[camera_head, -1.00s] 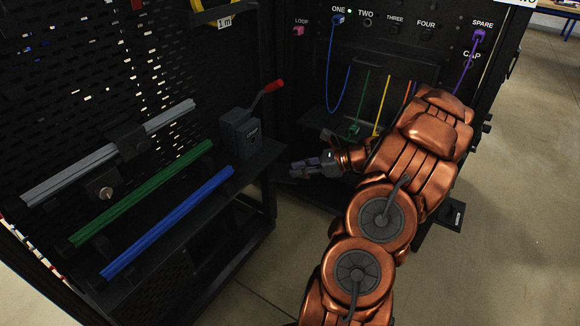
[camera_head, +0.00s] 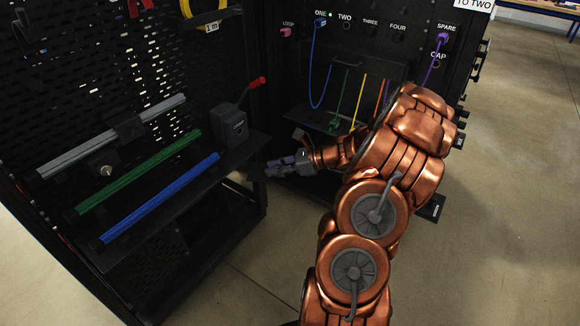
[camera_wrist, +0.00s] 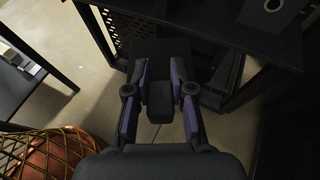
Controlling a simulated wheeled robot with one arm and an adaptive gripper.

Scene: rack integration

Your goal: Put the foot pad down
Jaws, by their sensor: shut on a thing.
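My gripper (camera_head: 278,167) is in front of the rack, low beside the right end of the dark workbench. In the wrist view, my gripper (camera_wrist: 159,90) has its two purple-lined fingers on either side of a black piece, which I take to be the foot pad (camera_wrist: 159,100). A broader black square part (camera_wrist: 158,50) shows just beyond the fingertips; I cannot tell if it belongs to the same piece. The pad is held above the floor. In the head view the pad is too dark to make out against the bench and rack.
The workbench (camera_head: 240,148) carries a clamp with a red handle (camera_head: 257,83), and blue (camera_head: 160,197), green (camera_head: 138,172) and grey (camera_head: 110,138) rails. The rack panel (camera_head: 375,45) has labelled ports and hanging cables. Bare floor (camera_head: 510,180) lies to the right.

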